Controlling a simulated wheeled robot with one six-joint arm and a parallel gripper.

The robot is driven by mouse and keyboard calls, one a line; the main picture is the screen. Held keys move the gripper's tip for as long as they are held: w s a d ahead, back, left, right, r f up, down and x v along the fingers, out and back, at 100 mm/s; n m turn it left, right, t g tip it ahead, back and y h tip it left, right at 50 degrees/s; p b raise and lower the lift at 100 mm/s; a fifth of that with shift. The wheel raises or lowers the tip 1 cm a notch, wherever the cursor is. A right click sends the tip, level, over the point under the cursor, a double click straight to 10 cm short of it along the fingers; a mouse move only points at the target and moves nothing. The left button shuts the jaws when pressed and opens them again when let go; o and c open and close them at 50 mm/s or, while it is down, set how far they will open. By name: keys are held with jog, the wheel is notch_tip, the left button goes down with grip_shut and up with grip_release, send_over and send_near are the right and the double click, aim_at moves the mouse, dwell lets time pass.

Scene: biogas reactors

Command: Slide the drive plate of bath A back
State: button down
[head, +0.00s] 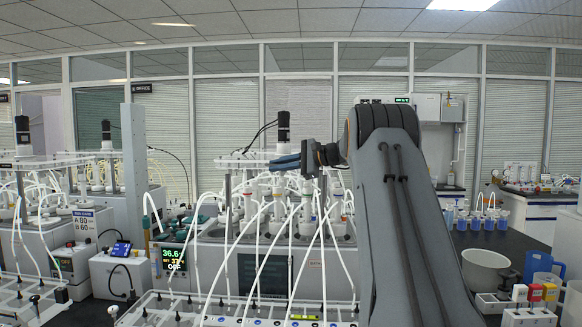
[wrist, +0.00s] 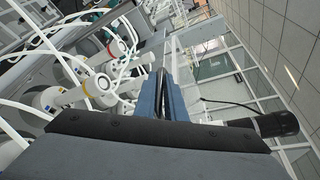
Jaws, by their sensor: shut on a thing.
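The drive plate (head: 239,160) is a pale, flat plate across the top of the middle bath, with a black motor (head: 283,127) standing on it. The motor also shows at the right in the wrist view (wrist: 268,124). My gripper (head: 284,162) is at the plate's near side, in front of the motor. In the wrist view its blue fingers (wrist: 165,82) are closed on a thin dark part, which seems to belong to the plate; the fingers hide most of it.
White-capped reactors (head: 278,205) with several white tubes stand below the plate, close to my gripper. A second bath with its own motor (head: 22,130) stands at the left. A grey pot (head: 486,270) and blue jug (head: 540,266) stand on the right bench.

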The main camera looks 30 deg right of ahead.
jog(key=shift+f, duration=0.1)
jog(key=c, duration=2.1)
grip_release()
jog(key=o, duration=1.2)
jog(key=r+b, duration=0.2)
jog(key=r, duration=0.6)
jog(key=shift+w+r, duration=0.1)
jog(key=shift+w, duration=0.1)
jog(key=shift+c, duration=0.2)
jog(key=shift+s+r, duration=0.3)
jog(key=shift+r, duration=0.4)
jog(key=c, duration=1.2)
jog(key=shift+w+r+b, duration=0.2)
jog(key=shift+b, duration=0.1)
jog(key=shift+s+r, duration=0.1)
jog(key=shift+r, duration=0.05)
